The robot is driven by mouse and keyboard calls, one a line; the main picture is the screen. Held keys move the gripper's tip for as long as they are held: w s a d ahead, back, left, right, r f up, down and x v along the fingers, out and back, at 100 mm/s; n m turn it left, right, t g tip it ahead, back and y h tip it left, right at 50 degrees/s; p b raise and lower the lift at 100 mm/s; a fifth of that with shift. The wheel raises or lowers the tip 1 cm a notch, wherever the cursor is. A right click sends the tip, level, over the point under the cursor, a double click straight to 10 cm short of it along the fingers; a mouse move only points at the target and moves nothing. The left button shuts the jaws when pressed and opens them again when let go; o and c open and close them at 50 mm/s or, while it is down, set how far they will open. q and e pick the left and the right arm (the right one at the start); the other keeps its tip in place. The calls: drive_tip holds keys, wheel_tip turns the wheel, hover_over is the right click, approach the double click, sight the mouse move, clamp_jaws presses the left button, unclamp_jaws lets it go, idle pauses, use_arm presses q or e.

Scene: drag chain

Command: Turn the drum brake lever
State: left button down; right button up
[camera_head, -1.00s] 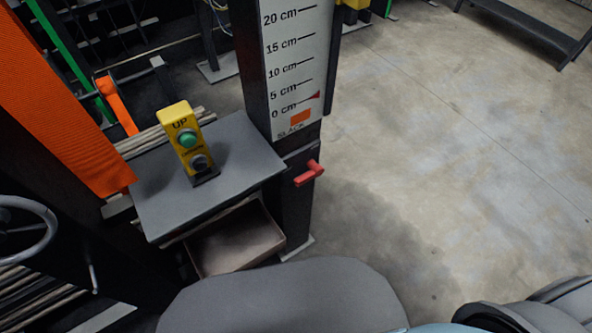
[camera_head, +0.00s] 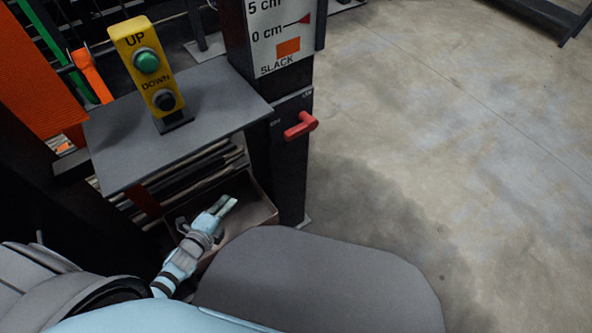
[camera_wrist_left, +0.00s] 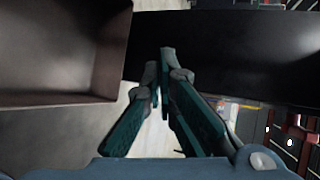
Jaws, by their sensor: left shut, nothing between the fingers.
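A red lever (camera_head: 300,126) sticks out from the upper front of a dark post (camera_head: 285,165), below the scale board. I take it to be the drum brake lever; small labels beside it are too small to read. My left gripper (camera_head: 230,203) is shut and empty. It is below and left of the lever, apart from it, in front of or over an open brown bin. In the left wrist view my gripper (camera_wrist_left: 160,62) shows its fingers together, and the lever cannot be made out. My right gripper is out of view.
A grey shelf (camera_head: 200,95) carries a yellow UP/DOWN button box (camera_head: 146,66). The brown bin (camera_head: 262,213) is under it and shows in the left wrist view (camera_wrist_left: 60,98). The scale board (camera_head: 280,30) is above the lever. The floor to the right is clear.

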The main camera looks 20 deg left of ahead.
sight(299, 126)
use_arm(q)
drive_tip(key=w+d+r+m+t+h+b, duration=0.1)
drive_tip(key=w+d+r+m+h+b, duration=0.2)
drive_tip(key=m, duration=0.9)
drive_tip(key=w+d+r+m+t+h+b, duration=0.1)
drive_tip(key=w+d+r+m+h+b, duration=0.3)
drive_tip(key=w+d+r+m+h, duration=0.5)
drive_tip(key=d+r+m, duration=0.3)
drive_tip(key=r, duration=0.2)
drive_tip(key=shift+w+d+r+b, duration=0.15)
drive_tip(key=shift+d+r+b, duration=0.1)
drive_tip(key=shift+d+b, duration=0.1)
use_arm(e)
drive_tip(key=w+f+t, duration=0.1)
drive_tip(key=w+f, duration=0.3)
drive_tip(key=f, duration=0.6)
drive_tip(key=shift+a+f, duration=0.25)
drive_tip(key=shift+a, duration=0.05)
